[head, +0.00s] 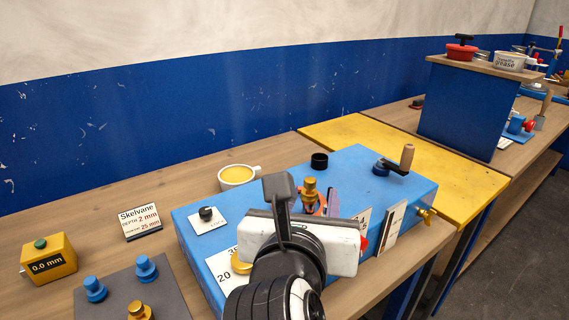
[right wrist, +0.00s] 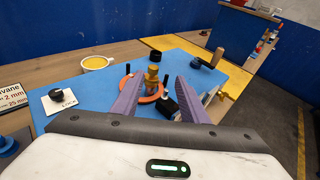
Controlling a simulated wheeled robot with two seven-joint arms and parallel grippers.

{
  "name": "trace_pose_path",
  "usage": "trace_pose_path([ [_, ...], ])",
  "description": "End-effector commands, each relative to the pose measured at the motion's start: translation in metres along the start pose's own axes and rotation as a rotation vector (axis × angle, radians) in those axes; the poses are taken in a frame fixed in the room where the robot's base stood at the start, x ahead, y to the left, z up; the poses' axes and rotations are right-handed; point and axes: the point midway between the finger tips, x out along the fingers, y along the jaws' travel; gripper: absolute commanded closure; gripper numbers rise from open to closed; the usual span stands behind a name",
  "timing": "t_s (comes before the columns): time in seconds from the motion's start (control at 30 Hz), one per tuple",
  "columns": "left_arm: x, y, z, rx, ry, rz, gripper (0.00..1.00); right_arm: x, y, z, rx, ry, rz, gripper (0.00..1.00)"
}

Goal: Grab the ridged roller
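A stepped gold roller (head: 310,188) stands upright on the blue machine box (head: 352,165), in an orange ring-shaped holder (right wrist: 156,97). The gold roller also shows in the right wrist view (right wrist: 152,76), between my finger lines. My right gripper (right wrist: 160,80) is open, with two purple fingers apart and nothing held. In the head view its hand covers part of the box. Blue rollers (head: 146,268) (head: 95,289) and another gold roller (head: 139,312) stand on a dark grey mat (head: 170,293). Which roller counts as ridged is hard to tell. My left gripper is not in view.
A yellow-filled cup (head: 237,177) stands behind the box. A crank handle (head: 406,158), a black cap (head: 319,160) and a black knob (head: 206,213) rise from the box. A yellow gauge block (head: 48,258) and Skelvane sign (head: 141,221) stand left.

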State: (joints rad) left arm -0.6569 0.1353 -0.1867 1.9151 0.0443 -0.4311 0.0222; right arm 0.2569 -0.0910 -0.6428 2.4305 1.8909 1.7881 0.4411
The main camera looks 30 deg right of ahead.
Motion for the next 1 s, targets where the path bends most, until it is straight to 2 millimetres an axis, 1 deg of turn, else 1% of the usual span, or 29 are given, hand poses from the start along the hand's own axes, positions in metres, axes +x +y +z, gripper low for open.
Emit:
trace_pose_path([
  [0.1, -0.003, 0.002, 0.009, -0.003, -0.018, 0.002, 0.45, -0.005, 0.006, -0.005, 0.024, 0.045, 0.032, 0.6],
  [0.17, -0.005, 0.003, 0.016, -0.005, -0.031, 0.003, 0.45, -0.003, 0.006, -0.005, 0.023, 0.049, 0.033, 0.6],
  [0.27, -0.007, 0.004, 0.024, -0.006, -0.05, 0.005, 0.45, 0.009, 0.006, -0.005, 0.019, 0.046, 0.028, 0.6],
  [0.3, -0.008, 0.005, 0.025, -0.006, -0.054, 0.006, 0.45, 0.016, 0.006, -0.005, 0.018, 0.045, 0.027, 0.6],
  [0.4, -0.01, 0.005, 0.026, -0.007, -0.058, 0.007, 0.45, 0.032, 0.007, -0.006, 0.018, 0.045, 0.028, 0.6],
  [0.5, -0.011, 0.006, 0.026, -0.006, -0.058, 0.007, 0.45, 0.042, 0.007, -0.007, 0.019, 0.045, 0.029, 0.6],
  [0.67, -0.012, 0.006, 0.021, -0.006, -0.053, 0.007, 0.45, 0.054, 0.009, -0.006, 0.018, 0.045, 0.028, 0.6],
  [0.9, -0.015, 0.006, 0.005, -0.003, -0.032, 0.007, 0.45, 0.089, 0.012, -0.007, 0.017, 0.044, 0.026, 0.6],
  [1.0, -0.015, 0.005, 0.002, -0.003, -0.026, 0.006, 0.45, 0.097, 0.013, -0.008, 0.019, 0.045, 0.028, 0.6],
])
